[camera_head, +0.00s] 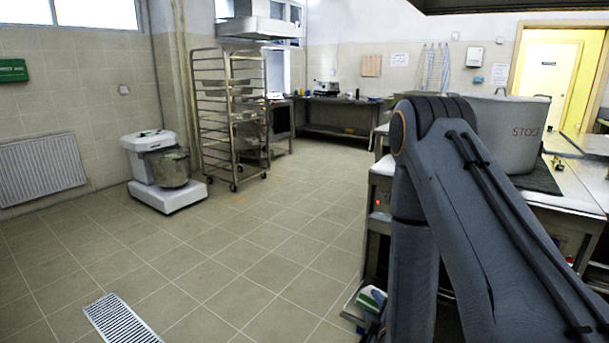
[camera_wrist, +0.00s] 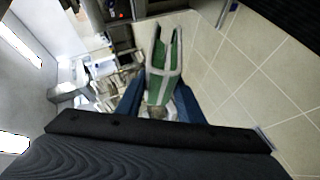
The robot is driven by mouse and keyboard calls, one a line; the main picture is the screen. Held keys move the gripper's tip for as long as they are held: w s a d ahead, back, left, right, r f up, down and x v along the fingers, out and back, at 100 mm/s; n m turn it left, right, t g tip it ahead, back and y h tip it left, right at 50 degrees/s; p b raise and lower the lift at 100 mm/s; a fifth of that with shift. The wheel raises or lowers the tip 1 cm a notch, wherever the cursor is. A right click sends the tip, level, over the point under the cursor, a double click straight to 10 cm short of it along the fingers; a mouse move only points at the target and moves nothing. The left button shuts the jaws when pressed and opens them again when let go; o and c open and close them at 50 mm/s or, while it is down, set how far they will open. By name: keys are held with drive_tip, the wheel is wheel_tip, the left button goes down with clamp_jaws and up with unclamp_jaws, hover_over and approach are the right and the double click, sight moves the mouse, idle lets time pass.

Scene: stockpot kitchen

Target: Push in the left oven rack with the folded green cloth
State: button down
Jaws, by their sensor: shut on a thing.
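The folded green cloth (camera_wrist: 160,62), with white stripes, is between the two blue fingers of my gripper (camera_wrist: 160,100) in the wrist view. My gripper is shut on it, and the cloth sticks out ahead of the fingers. In the head view the cloth (camera_head: 371,298) shows low beside my arm, which hides most of the gripper. A metal edge (camera_head: 349,312), perhaps a pulled-out oven rack, shows just left of the cloth. In the wrist view, metal bars (camera_wrist: 103,85) lie left of the cloth. I cannot tell which rack they belong to, or whether the cloth touches one.
A counter unit with a red light (camera_head: 378,203) stands behind my arm, with a large stockpot (camera_head: 505,125) on top. A wheeled tray rack (camera_head: 218,115) and a mixer (camera_head: 165,170) stand farther left. The tiled floor (camera_head: 245,235) between is clear, with a drain grate (camera_head: 122,320) near the front.

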drive_tip(key=s+a+r+p, duration=0.2)
drive_tip(key=s+a+p, duration=0.1)
drive_tip(key=s, duration=0.3)
drive_tip(key=s+a+r+p, duration=0.3)
drive_tip(key=s+a, duration=0.2)
drive_tip(key=s, duration=0.1)
drive_tip(key=shift+r, duration=0.25)
idle(0.4)
